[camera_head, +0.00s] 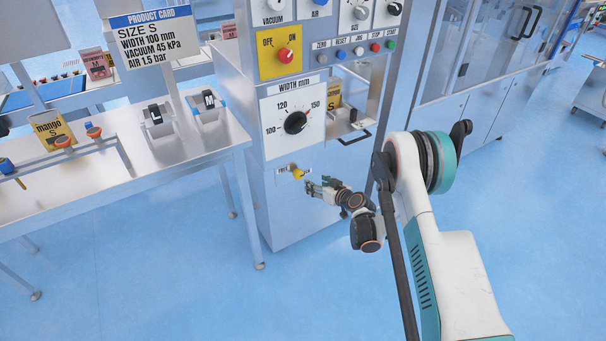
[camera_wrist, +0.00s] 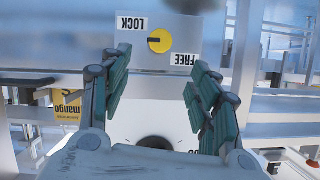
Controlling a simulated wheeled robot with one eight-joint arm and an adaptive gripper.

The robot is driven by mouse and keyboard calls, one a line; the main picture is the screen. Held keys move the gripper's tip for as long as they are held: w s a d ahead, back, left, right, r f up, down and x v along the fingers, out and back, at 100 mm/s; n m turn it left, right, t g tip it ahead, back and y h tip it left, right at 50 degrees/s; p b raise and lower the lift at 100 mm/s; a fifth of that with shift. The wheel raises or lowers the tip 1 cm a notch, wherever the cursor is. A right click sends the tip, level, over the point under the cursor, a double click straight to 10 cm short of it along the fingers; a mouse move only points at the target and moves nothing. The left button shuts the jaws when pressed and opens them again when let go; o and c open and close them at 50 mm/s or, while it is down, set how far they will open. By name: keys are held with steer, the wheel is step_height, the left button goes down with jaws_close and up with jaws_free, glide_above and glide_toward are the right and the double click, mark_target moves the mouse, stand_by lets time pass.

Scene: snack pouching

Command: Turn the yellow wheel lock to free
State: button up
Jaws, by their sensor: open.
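The yellow wheel lock (camera_head: 298,174) is a small round knob low on the machine front, under the width dial. In the wrist view, which is upside down, the yellow wheel lock (camera_wrist: 160,41) has a dark mark pointing left, on the side of the LOCK label (camera_wrist: 131,24). The FREE label (camera_wrist: 184,60) is at its lower right. My gripper (camera_head: 312,184) is just right of the knob in the head view. In the wrist view my gripper (camera_wrist: 160,64) is open and empty, and the knob shows between and beyond its fingers, apparently untouched.
The black width dial (camera_head: 295,122) is above the lock, pointing near 150. A red switch (camera_head: 285,55) sits higher up. The floor in front is clear.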

mark_target(300, 175)
steer(key=b+x, duration=0.4)
steer(key=x, duration=0.9)
steer(key=shift+w+a, duration=0.1)
steer(key=c, duration=1.1)
